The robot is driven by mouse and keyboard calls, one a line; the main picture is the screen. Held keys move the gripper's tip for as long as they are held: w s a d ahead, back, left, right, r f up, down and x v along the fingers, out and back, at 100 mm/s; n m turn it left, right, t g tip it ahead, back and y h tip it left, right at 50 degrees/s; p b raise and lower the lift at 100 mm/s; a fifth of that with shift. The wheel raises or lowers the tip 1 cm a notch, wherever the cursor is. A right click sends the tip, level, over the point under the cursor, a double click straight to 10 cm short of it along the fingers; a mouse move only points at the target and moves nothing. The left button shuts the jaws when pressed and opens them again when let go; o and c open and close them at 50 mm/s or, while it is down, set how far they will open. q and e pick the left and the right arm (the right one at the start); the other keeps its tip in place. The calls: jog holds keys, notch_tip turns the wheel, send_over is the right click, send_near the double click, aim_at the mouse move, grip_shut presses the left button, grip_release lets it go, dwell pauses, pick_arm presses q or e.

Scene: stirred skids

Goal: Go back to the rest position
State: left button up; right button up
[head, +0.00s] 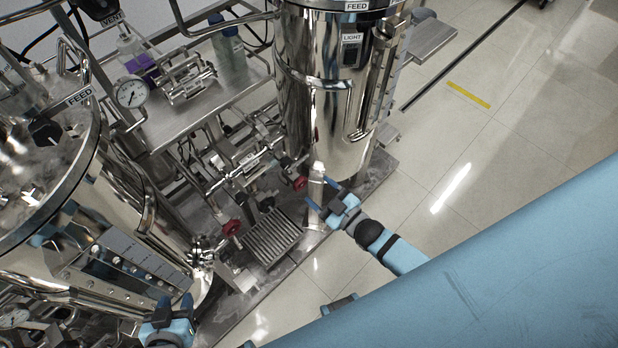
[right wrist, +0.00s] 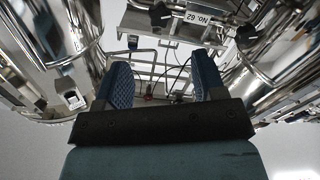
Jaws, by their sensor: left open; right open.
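My right gripper (head: 322,196) is in front of the lower part of the right steel vessel, near the skid's front edge. It is open, and nothing shows between its fingers. In the right wrist view the two blue padded fingers (right wrist: 163,78) stand apart with an empty gap. My left gripper (head: 175,304) is at the bottom left of the head view, in front of the left steel vessel. Its blue fingertips are apart and I see nothing held. Most of the left arm is out of view.
A left steel vessel (head: 118,210) and a right steel vessel (head: 325,110) stand on skids. Between them are pipes, a red valve handle (head: 231,228) and a drain grate (head: 272,238). A gauge (head: 131,92) and bottle (head: 228,55) are behind. Tiled floor (head: 500,170) at right is open.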

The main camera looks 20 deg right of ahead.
jog(key=shift+s+d, duration=0.15)
jog(key=shift+s, duration=0.15)
dwell(0.4)
jog(key=s+a+r+m+g+h+p, duration=0.1)
jog(key=s+r+m+g+h+p, duration=0.2)
jog(key=s+r+m+g+p, duration=0.2)
jog(key=s+r+g+p, duration=0.1)
jog(key=s+r+p, duration=0.2)
jog(key=s, duration=0.3)
jog(key=shift+a+r+p, duration=0.4)
jog(key=shift+r, duration=0.35)
